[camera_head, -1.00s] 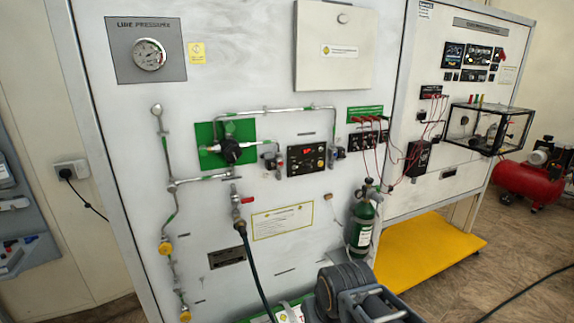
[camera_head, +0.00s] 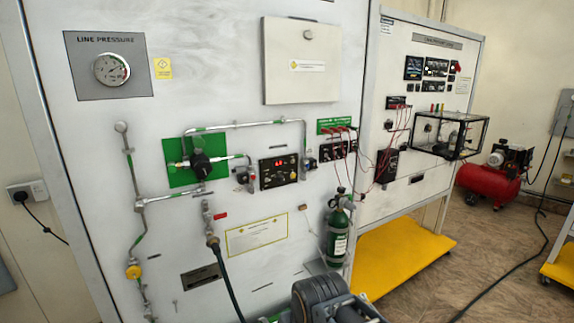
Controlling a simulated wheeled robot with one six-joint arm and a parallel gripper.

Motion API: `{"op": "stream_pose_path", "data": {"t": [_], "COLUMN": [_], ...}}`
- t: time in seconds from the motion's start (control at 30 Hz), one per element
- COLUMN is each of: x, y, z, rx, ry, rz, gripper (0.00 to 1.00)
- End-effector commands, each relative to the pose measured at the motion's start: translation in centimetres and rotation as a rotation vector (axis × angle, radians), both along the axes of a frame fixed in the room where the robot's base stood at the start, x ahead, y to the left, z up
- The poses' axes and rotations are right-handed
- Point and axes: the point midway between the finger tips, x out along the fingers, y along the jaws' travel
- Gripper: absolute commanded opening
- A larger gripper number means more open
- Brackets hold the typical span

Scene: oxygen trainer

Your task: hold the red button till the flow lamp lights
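A small black control panel (camera_head: 279,171) is on the white board, with a lit red readout and small coloured spots too small to tell apart. I cannot pick out the red button or the flow lamp for certain, nor whether any lamp is lit. My gripper's fingers do not show; only a dark grey part of my arm shows at the bottom edge, in front of the board.
A black knob on a green plate (camera_head: 183,171) and metal pipes are left of the panel. A hose (camera_head: 229,280) hangs below. A green cylinder (camera_head: 337,238) stands lower right. A yellow base shelf (camera_head: 400,254) and a red compressor (camera_head: 488,184) are farther right.

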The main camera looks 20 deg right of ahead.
Motion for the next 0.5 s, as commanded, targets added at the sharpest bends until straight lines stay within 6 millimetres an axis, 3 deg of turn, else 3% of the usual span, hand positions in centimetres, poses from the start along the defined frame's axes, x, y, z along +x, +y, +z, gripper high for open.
{"op": "stream_pose_path", "data": {"t": [0.27,0.5], "x": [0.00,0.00], "y": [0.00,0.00], "z": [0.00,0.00], "rx": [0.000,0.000], "ry": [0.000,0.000], "rz": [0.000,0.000], "gripper": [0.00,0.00]}}
